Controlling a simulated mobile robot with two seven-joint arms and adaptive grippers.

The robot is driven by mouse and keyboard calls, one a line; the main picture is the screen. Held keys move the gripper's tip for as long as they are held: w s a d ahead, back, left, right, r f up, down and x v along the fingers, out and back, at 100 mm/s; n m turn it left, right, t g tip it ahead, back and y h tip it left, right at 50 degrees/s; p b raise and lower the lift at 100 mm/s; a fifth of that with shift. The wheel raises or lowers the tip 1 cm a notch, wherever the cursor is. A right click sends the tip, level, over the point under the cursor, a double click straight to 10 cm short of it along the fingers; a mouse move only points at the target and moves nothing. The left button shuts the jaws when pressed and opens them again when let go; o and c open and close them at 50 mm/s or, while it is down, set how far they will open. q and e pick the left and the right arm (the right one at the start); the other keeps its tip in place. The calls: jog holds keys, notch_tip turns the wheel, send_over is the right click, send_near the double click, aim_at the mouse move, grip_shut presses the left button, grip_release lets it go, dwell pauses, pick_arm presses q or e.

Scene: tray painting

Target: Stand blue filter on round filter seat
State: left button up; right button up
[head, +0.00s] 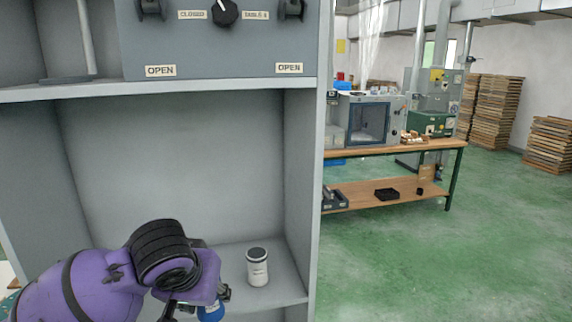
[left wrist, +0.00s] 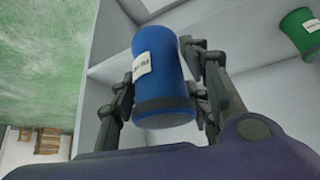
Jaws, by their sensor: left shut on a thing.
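The blue filter (left wrist: 162,75) is a blue cylinder with a white label and a dark band at one end. My left gripper (left wrist: 158,92) is shut on it, with fingers on both sides of its body. In the head view the left gripper (head: 198,302) is low in front of the cabinet, and only a small part of the blue filter (head: 211,313) shows below it. The filter looks tilted in the left wrist view. I cannot make out a round filter seat for certain in either view. My right gripper is not in view.
A white canister with a dark top (head: 258,270) stands on the lower shelf (head: 284,292), right of my left gripper. A green canister (left wrist: 301,33) shows in the left wrist view. The cabinet's right side wall (head: 302,180) bounds the shelf. A workbench (head: 440,146) stands beyond.

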pick_arm(q)
jog(key=shift+s+a+f, duration=0.35)
jog(key=shift+a, duration=0.25)
